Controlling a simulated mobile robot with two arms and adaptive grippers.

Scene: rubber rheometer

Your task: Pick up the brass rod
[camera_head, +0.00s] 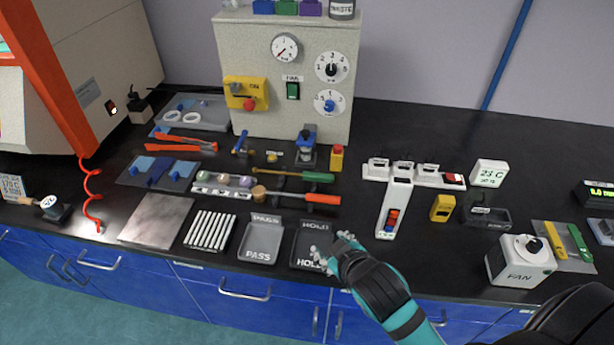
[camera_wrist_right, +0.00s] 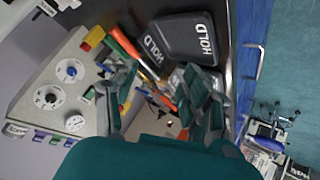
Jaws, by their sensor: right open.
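I cannot tell for certain which one the task means, but the green-handled one looks most like a rod. My right gripper (camera_head: 331,247) is open and empty above the front of the HOLD tray, in front of both tools and apart from them. In the right wrist view, the orange handle (camera_wrist_right: 124,44) shows beyond the open fingers (camera_wrist_right: 162,98). My left gripper is out of view.
The HOLD tray (camera_head: 306,228) and PASS tray (camera_head: 262,241) sit near the front edge, beside a rack of white sticks (camera_head: 210,230). A grey control box (camera_head: 255,50) stands behind the tools. A white power strip (camera_head: 397,205) lies to the right.

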